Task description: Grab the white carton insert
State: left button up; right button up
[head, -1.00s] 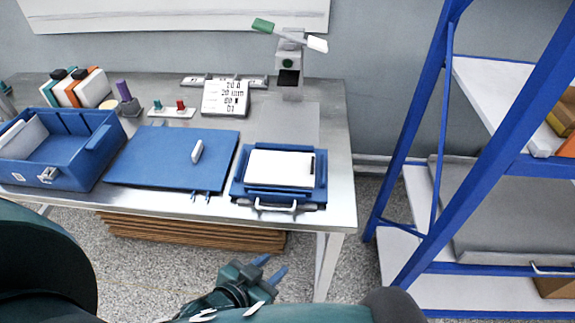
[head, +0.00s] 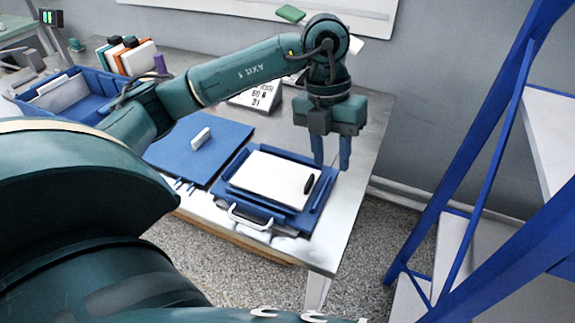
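A flat white panel (head: 268,179) with a black handle-like piece near its right end lies in a blue tray (head: 232,193) on the table. I cannot tell for certain which one is the carton insert. My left gripper (head: 332,160) is above the right back side of the tray, fingers pointing down. Its two blue fingers are apart with nothing between them. I cannot tell whether the fingertips touch the tray. My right gripper is not in view.
A blue board (head: 221,150) with a small white handle (head: 200,138) lies left of the tray. A blue-framed shelf (head: 478,175) rises at the right. Bare table shows right of the tray.

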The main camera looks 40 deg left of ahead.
pick_arm(q)
jog(key=w+a+r+n+y, duration=0.1)
jog(key=w+a+r+y, duration=0.1)
jog(key=a, duration=0.3)
send_over(310, 180)
jog(key=shift+t, duration=0.4)
notch_tip(310, 180, down, 7)
jog(key=shift+s, duration=0.15)
jog(key=shift+f, duration=3.05)
jog(key=shift+c, duration=0.2)
grip_shut()
